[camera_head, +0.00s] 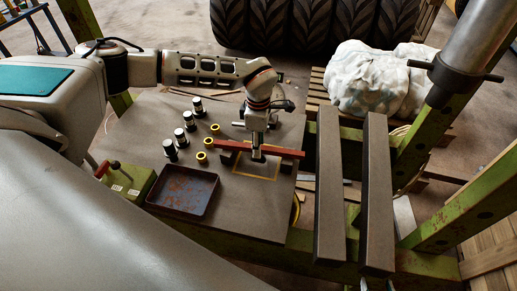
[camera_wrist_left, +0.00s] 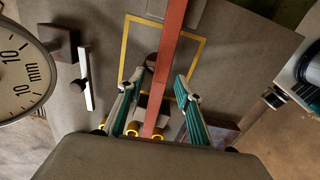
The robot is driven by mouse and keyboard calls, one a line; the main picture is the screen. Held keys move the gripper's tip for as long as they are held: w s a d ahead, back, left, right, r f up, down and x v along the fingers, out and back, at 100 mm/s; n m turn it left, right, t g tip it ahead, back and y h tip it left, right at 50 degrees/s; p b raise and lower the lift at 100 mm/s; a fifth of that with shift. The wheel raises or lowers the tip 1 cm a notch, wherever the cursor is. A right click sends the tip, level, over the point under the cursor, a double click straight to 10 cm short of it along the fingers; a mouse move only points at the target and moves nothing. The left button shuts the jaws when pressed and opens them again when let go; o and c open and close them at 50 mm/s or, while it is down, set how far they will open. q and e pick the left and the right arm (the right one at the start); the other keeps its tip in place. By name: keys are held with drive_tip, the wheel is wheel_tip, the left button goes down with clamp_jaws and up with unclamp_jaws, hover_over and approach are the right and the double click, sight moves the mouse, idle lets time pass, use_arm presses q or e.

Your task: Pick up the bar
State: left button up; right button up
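The long red bar (camera_head: 270,150) lies crosswise over a yellow outlined square (camera_head: 236,174) on the grey worktable. In the left wrist view the bar (camera_wrist_left: 170,45) runs from the top edge down between my fingers. My left gripper (camera_head: 257,154) points down at the middle of the bar. In the left wrist view its two teal-backed fingers (camera_wrist_left: 160,92) stand apart, one on each side of the bar, with gaps visible. The finger tips' depth beside the bar is hard to tell. I cannot make out my right gripper in either view.
A rusty tray (camera_head: 184,190), yellow rings (camera_head: 202,156) and several black-and-white cylinders (camera_head: 181,137) stand left of the bar. A green box (camera_head: 125,184) with a red-knobbed lever is at the left edge. Two long dark beams (camera_head: 377,195) stand right. A dial gauge (camera_wrist_left: 22,70) is close by.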

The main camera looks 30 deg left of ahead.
use_arm(q)
clamp_jaws()
drive_tip(key=shift+w+r, duration=0.2)
drive_tip(key=shift+r, duration=0.4)
wheel_tip(320, 180, up, 19)
idle(0.4)
